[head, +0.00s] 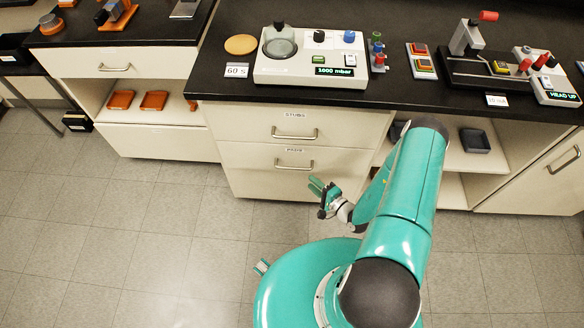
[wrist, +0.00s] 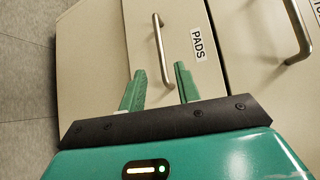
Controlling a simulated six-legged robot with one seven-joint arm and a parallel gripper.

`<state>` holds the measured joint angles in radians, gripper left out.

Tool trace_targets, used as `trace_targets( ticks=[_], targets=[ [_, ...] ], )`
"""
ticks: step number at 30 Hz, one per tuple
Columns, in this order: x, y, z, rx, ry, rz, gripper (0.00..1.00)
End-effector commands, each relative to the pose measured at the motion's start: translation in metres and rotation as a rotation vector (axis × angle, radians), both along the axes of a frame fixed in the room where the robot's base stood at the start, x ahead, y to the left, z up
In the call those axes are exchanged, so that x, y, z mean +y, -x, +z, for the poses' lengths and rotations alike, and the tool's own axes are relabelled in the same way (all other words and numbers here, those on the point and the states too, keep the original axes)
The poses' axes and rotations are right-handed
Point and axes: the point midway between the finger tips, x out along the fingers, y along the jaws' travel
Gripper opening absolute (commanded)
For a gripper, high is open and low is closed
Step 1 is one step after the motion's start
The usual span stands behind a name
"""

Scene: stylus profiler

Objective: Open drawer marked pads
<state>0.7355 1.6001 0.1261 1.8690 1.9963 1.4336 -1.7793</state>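The drawer marked PADS (head: 268,163) is the lower cream drawer under the black bench, and it is shut. Its metal bar handle (head: 295,164) also shows in the wrist view (wrist: 162,50), beside the PADS label (wrist: 202,45). My gripper (head: 315,185) is in front of the cabinet, below the handle in the head view. In the wrist view its two green fingers (wrist: 159,82) are apart with nothing between them. The handle lies beyond the fingertips, and I see no contact.
The drawer marked STUBS (head: 260,126), with its own handle (head: 295,133), is directly above and shut. Open shelves with a dark tray (head: 475,140) are to the right. Instruments stand on the black worktop (head: 215,60).

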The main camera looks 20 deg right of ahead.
Motion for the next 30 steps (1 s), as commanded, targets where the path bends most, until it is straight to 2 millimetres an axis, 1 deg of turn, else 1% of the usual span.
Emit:
trace_targets(
  ticks=[1, 9, 15, 18, 21, 28, 29, 30],
  targets=[
    [0.004, -0.009, -0.001, -0.002, 0.002, 0.002, 0.33],
    [0.03, -0.057, -0.009, -0.003, 0.001, 0.005, 0.33],
    [0.047, -0.086, -0.014, 0.0, 0.0, 0.006, 0.33],
    [0.051, -0.095, -0.015, -0.001, 0.0, 0.005, 0.33],
    [0.054, -0.099, -0.016, 0.0, 0.0, 0.005, 0.33],
    [0.054, -0.099, -0.016, 0.0, 0.0, 0.005, 0.33],
    [0.054, -0.099, -0.016, 0.0, 0.0, 0.005, 0.29],
    [0.054, -0.099, -0.016, 0.0, 0.0, 0.005, 0.21]
  ],
)
